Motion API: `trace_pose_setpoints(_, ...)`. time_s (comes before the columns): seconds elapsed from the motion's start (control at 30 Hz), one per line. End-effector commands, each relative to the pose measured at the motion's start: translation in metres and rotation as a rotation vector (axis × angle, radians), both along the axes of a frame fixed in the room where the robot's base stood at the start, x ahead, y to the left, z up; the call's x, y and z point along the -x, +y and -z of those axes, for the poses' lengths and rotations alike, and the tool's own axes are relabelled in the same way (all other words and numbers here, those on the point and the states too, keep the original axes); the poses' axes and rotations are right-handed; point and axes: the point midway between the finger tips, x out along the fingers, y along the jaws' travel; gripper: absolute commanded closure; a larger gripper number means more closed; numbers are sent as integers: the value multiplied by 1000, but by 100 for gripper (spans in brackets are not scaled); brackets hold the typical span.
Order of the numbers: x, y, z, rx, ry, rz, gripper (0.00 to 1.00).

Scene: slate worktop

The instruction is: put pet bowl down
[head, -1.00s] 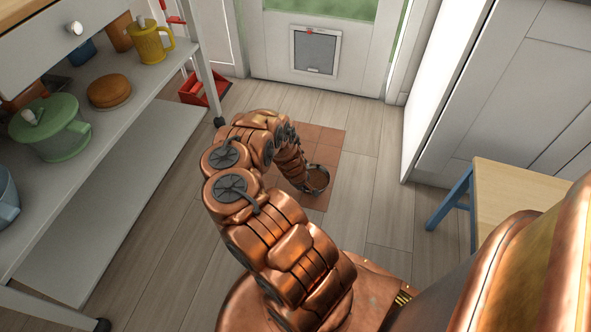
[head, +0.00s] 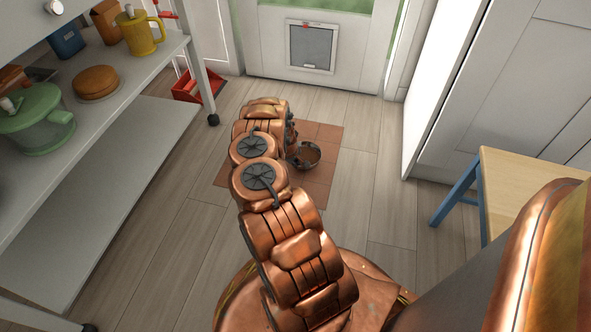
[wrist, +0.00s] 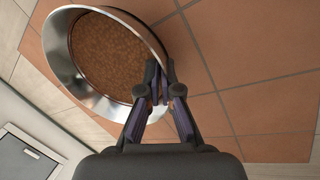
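The pet bowl (wrist: 62,65) is a shiny metal bowl with brown kibble (wrist: 108,55) inside. It fills the upper left of the wrist view. My gripper (wrist: 158,82) has its dark fingers closed on the near rim of the bowl, one finger on each side of the wall. In the head view the bowl (head: 308,164) shows small beside the end of my arm, over the terracotta tile patch (head: 322,190). My gripper is mostly hidden behind my arm there. I cannot tell whether the bowl's base touches the tiles.
A white door with a pet flap (head: 312,46) stands beyond the tiles. A shelf cart (head: 150,85) with a yellow jug (head: 140,36) and green pitcher (head: 38,118) is on the left. A red dustpan (head: 196,88) lies by its leg. A wooden stool (head: 530,185) stands right.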

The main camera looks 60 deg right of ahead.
Motion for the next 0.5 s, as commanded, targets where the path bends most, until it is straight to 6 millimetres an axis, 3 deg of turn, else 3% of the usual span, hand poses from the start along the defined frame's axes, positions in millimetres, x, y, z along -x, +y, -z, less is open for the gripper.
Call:
trace_pose_setpoints(0.17,-6,-4,4,-3,0,-1,100)
trace_pose_setpoints(0.33,-5,-4,32,-2,1,-1,100)
trace_pose_setpoints(0.5,-6,-4,36,-2,-1,-1,100)
